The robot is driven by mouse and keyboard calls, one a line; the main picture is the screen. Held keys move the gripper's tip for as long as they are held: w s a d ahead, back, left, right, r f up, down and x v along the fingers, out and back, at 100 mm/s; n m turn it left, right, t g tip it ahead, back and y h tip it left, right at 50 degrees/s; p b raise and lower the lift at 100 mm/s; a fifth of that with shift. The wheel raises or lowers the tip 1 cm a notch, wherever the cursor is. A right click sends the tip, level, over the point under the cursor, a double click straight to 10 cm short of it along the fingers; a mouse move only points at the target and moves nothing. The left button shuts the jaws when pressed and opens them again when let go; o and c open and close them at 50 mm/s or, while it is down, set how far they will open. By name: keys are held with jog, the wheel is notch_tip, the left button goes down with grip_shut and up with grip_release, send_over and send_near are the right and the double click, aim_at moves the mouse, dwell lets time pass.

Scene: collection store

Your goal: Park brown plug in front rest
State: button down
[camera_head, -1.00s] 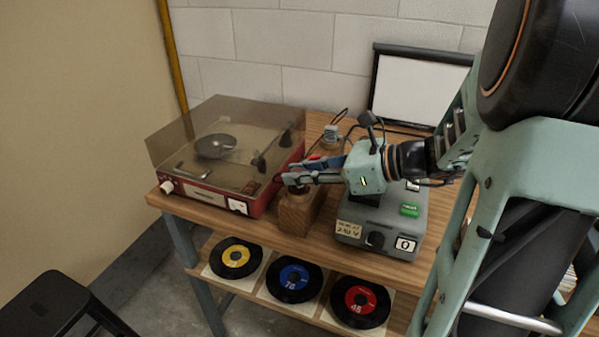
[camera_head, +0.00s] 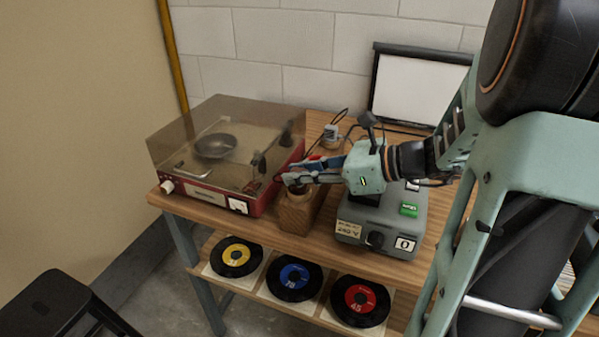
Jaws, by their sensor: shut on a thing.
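The front rest is a wooden block (camera_head: 296,218) near the front edge of the table, between the record player and the grey box. My gripper (camera_head: 291,181) reaches in from the right, just above the top of this block. It is shut on the brown plug (camera_head: 298,189), a small dark brown thing mostly hidden by the fingers. The plug is at the top of the block; I cannot tell how deep it sits. A dark cord runs close by the fingers.
A red record player (camera_head: 215,190) with a clear lid stands left of the block. A grey box (camera_head: 385,222) with a knob and green label stands right. A pale plug (camera_head: 331,132) stands behind. Several records lie on the lower shelf (camera_head: 258,293).

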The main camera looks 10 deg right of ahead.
jog(key=shift+f, duration=0.6)
dwell(0.7)
jog(key=c, duration=2.1)
grip_release()
jog(key=shift+p+v, duration=0.45)
jog(key=shift+v, duration=0.55)
jog(key=shift+p+v, duration=2.2)
jog(key=shift+v, duration=2.35)
